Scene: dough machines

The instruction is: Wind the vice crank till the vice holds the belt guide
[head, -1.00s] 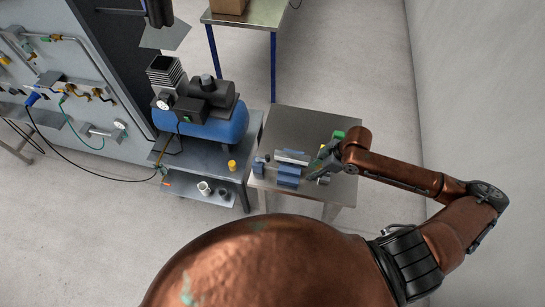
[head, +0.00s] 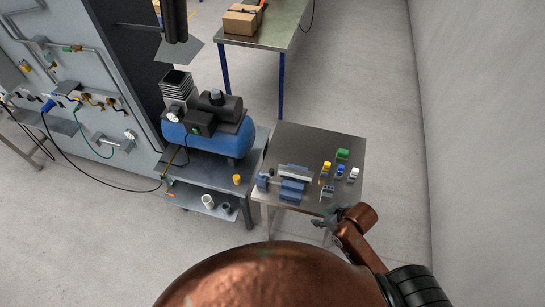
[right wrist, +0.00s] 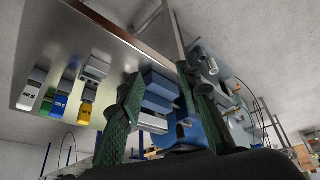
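The blue vice (head: 292,189) stands near the front left of the metal table (head: 308,143) in the head view. A pale grey bar, seemingly the belt guide (head: 296,173), lies along the vice; I cannot tell whether the jaws touch it. A small blue part (head: 262,181) sits at the vice's left end; I cannot make out the crank clearly. My right gripper (head: 328,219) is at the table's front right edge, apart from the vice. The right wrist view shows its fingers (right wrist: 165,97) spread and empty, with the blue vice (right wrist: 158,90) beyond them. My left gripper is out of view.
Several small coloured pieces, including a green one (head: 343,153) and a yellow one (head: 326,166), stand on the table's right side. A blue compressor (head: 210,136) stands on a bench to the left. The back of the table is clear.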

